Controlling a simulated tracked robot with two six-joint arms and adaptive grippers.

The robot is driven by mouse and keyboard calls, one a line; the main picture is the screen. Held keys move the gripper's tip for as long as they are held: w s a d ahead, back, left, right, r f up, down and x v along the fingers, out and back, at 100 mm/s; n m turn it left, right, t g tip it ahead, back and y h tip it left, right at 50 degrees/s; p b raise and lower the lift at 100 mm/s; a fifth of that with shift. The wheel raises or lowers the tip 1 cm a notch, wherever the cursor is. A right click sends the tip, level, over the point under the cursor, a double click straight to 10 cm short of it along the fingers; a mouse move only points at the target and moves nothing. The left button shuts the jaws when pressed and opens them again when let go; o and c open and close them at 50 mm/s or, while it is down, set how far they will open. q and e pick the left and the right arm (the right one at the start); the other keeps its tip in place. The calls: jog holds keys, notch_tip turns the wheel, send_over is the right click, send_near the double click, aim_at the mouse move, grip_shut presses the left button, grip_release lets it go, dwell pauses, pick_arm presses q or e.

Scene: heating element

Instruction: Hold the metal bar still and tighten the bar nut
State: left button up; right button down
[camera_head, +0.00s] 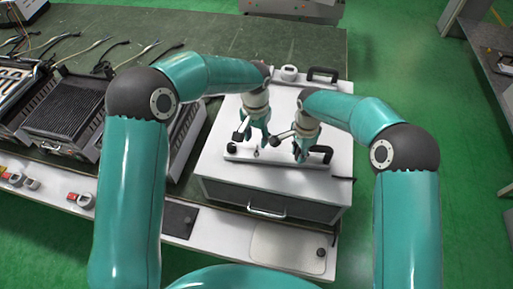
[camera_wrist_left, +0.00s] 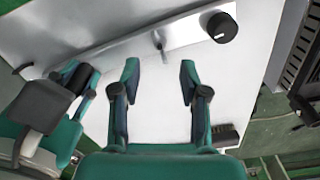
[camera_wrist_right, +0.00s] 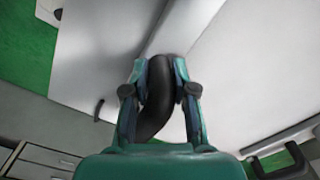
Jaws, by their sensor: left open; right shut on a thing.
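A long pale metal bar (camera_head: 272,155) lies across the white top of the box. It also shows in the left wrist view (camera_wrist_left: 115,52), with a small upright stud (camera_wrist_left: 161,47) that may hold the bar nut; I cannot tell. My left gripper (camera_head: 262,145) is open and empty above the top, its fingers pointing toward the bar and stud. It also shows in the left wrist view (camera_wrist_left: 159,68). My right gripper (camera_head: 300,154) is shut on a curved black handle (camera_wrist_right: 156,105) at the bar's right end. Its fingers hide part of the handle.
A black knob (camera_wrist_left: 222,27) sits at the bar's other end. The white box (camera_head: 225,185) has a drawer handle (camera_head: 267,211) in front. Another black handle (camera_head: 323,75) is at the back. Ribbed trays (camera_head: 65,105) and loose cables stand on the bench to the left.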

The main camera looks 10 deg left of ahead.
aim_at(257, 151)
pick_arm(q)
notch_tip(257, 151, down, 6)
jog(key=shift+f, duration=0.1)
jog(key=shift+c, duration=0.3)
grip_shut()
